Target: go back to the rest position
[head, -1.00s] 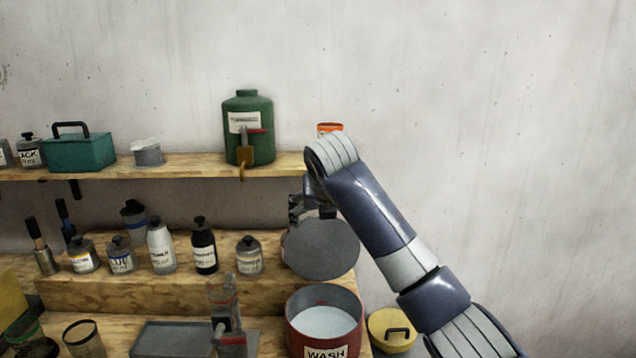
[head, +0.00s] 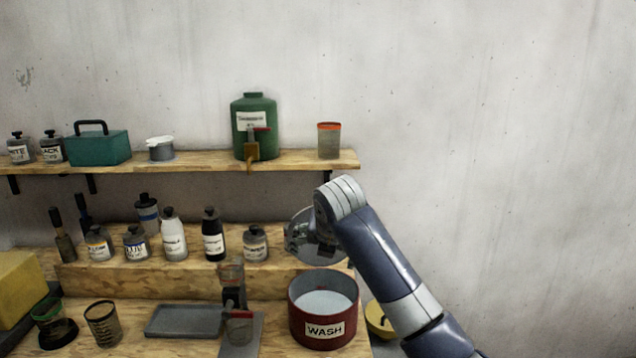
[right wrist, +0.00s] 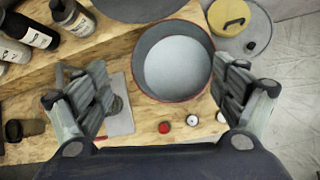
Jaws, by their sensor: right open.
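My right arm comes in from the lower right of the head view. My right gripper (right wrist: 165,96) is open in the right wrist view, its two fingers wide apart with nothing held between them. In the head view the gripper is mostly hidden behind my own wrist, in front of a round grey disc. Below it stands the red wash pot (head: 323,335), open at the top with pale liquid inside. The pot also shows beyond the fingers in the right wrist view (right wrist: 141,55). My left gripper is not in view.
A wooden shelf (head: 200,163) holds a green canister (head: 254,127), a teal box (head: 97,148) and an orange-rimmed cup (head: 328,141). Several bottles stand on the step below. A grey tray (head: 184,321) lies on the bench. The wall side at right is clear.

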